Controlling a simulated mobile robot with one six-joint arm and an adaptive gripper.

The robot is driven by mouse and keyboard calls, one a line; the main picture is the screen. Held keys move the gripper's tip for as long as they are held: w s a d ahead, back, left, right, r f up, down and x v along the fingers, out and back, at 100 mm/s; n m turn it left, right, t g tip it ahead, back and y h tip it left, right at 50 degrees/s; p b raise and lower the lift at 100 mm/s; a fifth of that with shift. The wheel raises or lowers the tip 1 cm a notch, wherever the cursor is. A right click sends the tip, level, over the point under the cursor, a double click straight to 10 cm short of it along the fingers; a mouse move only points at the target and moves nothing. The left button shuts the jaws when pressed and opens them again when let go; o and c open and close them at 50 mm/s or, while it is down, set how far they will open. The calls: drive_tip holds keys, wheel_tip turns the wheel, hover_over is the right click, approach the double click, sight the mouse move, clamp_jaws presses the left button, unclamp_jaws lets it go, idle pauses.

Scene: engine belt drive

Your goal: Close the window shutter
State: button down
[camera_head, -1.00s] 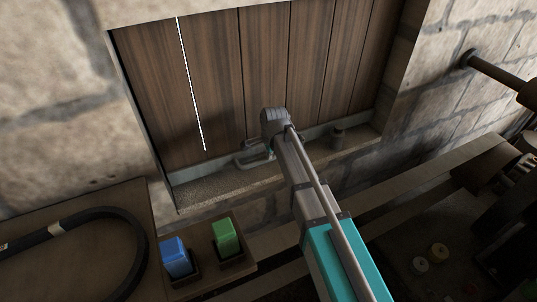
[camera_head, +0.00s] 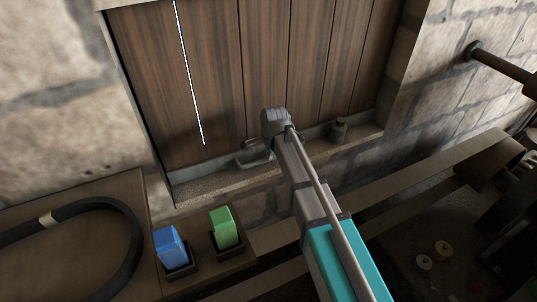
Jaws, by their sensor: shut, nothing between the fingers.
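The window shutter (camera_head: 215,75) is a panel of brown vertical wooden planks that fills the window recess in the stone wall. A thin bright line of light shows between two planks on its left side. My gripper (camera_head: 248,158) is shut and empty, low in front of the planks and just above the sill. My grey and teal arm reaches up from the lower right and hides part of the shutter's lower edge and the sill (camera_head: 205,188). I cannot tell whether the gripper touches the shutter.
Below left are a blue block (camera_head: 170,246) and a green block (camera_head: 224,227) in holders, beside a black belt (camera_head: 128,225) on a board. A dark pipe (camera_head: 500,67) sticks out of the right wall.

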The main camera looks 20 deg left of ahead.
drive_tip(key=shift+s+d+f, duration=0.15)
drive_tip(key=shift+s+f, duration=0.05)
drive_tip(key=shift+r, duration=0.1)
idle(0.4)
wheel_tip(320, 180, up, 14)
drive_tip(key=s+d+p, duration=0.1)
drive_tip(key=d+p, duration=0.1)
drive_tip(key=p, duration=1.2)
drive_tip(key=shift+s, duration=0.25)
drive_tip(key=d+n+h, duration=0.1)
drive_tip(key=d+n, duration=0.3)
drive_tip(key=d, duration=2.1)
drive_tip(key=s+d+n, duration=0.2)
drive_tip(key=s+d, duration=0.1)
drive_tip(key=d, duration=0.7)
drive_tip(key=s+d+n+g, duration=0.1)
drive_tip(key=s+d+n, duration=0.1)
drive_tip(key=d, duration=0.7)
drive_tip(key=shift+s+d+f+h, duration=0.35)
drive_tip(key=shift+s+f, duration=0.1)
drive_tip(key=shift+s, duration=0.45)
